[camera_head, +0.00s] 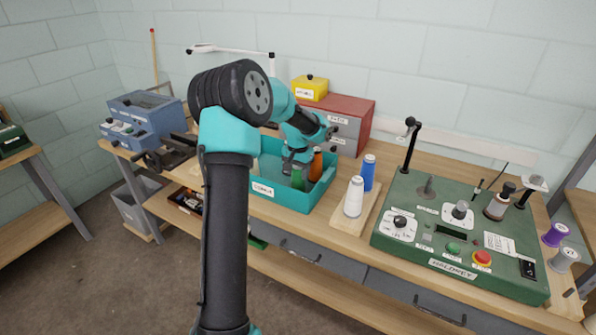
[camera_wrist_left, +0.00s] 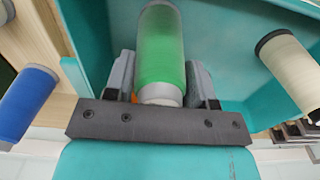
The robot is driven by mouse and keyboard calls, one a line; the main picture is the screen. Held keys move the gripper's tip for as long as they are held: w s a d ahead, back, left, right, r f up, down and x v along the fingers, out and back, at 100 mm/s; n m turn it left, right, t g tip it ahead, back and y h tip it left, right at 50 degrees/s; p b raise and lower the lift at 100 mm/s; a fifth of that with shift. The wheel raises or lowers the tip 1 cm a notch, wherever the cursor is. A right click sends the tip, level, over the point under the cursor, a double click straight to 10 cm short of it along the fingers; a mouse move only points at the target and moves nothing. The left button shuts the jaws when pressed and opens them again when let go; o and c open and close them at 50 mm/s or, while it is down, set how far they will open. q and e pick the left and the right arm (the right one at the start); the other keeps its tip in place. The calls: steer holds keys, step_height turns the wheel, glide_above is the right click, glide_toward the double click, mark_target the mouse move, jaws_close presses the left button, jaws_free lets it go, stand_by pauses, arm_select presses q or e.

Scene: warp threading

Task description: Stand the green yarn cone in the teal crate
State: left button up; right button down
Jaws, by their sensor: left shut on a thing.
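The green yarn cone (camera_head: 297,178) is in the teal crate (camera_head: 306,199), beside an orange cone (camera_head: 316,166). My left gripper (camera_head: 291,165) reaches down into the crate, shut on the green cone. In the left wrist view the green cone (camera_wrist_left: 160,45) sits between the two fingers of my left gripper (camera_wrist_left: 161,80), and its pale end shows near the palm. The crate's teal walls (camera_wrist_left: 225,35) surround it there. The front wall hides the cone's lower end in the head view, so I cannot tell whether it touches the floor. My right gripper is not in view.
A cream cone (camera_wrist_left: 290,65) stands in the crate. White (camera_head: 354,197) and blue (camera_head: 368,173) cones stand on a wooden board right of it. A green control panel (camera_head: 460,235) fills the bench's right side. A red box (camera_head: 345,112) stands behind the crate.

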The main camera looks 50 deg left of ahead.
arm_select(q)
steer(key=o, duration=0.8)
step_height(320, 180, up, 12)
stand_by(0.3)
steer(key=shift+r, duration=0.1)
